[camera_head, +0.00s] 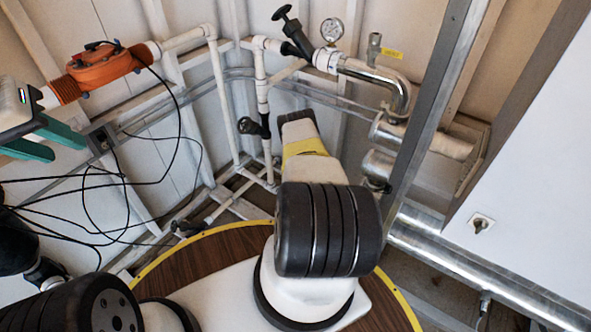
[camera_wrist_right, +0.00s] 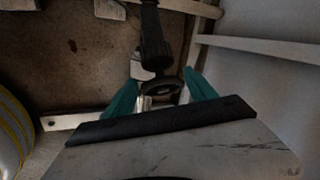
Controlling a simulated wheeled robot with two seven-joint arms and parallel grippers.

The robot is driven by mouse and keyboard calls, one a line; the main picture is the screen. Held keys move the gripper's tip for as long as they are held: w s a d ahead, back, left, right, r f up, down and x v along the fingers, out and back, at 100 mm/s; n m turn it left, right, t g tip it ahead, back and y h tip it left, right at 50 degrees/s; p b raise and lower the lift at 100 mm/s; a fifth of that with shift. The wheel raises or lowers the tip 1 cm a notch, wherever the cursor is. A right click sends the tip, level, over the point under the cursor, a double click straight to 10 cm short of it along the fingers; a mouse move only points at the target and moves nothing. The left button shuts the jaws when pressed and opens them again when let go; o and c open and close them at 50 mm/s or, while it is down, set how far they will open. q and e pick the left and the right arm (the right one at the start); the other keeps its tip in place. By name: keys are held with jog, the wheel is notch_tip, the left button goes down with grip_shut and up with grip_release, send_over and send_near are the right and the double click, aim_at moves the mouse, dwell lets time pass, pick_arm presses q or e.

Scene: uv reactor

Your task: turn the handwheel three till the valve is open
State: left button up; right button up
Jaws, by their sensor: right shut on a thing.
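In the right wrist view, a small dark round handwheel (camera_wrist_right: 167,87) sits at the end of a black valve body (camera_wrist_right: 153,40). My right gripper (camera_wrist_right: 162,92) has its teal fingers on either side of the handwheel and is shut on it. In the head view, my right arm's pale end hides that gripper. Black valves with handwheels show on the pipes at the top (camera_head: 287,13), in the middle (camera_head: 250,126) and low down (camera_head: 185,228). I cannot read any number on them. My left gripper (camera_head: 67,149) is at the far left, open and empty.
An orange pipe unit (camera_head: 105,65) with loose black cables (camera_head: 125,190) lies near my left gripper. A pressure gauge (camera_head: 332,30), curved metal pipe (camera_head: 395,88) and grey upright beam (camera_head: 425,110) stand around my right arm. A white panel (camera_head: 545,170) closes the right side.

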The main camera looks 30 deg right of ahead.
jog(key=n, duration=0.1)
jog(key=n+t+h, duration=0.1)
jog(key=s+t, duration=0.1)
jog(key=shift+a+f+n, duration=0.15)
jog(key=shift+f+n, duration=0.1)
jog(key=shift+n, duration=0.15)
jog(key=n, duration=0.1)
jog(key=n+t+h, duration=0.1)
jog(key=t, duration=0.1)
jog(key=shift+s+f+n, duration=0.3)
jog(key=shift+s+n, duration=0.1)
jog(key=n+t, duration=0.3)
jog(key=shift+s+f+n+t, duration=0.3)
jog(key=shift+s+f+n, duration=0.05)
jog(key=shift+s+n, duration=0.05)
jog(key=shift+f+n+t, duration=0.2)
jog(key=shift+n+t, duration=0.6)
jog(key=shift+n, duration=0.3)
jog(key=shift+d, duration=0.2)
jog(key=o, duration=1.4)
jog(key=shift+c, duration=0.2)
jog(key=shift+a, duration=0.1)
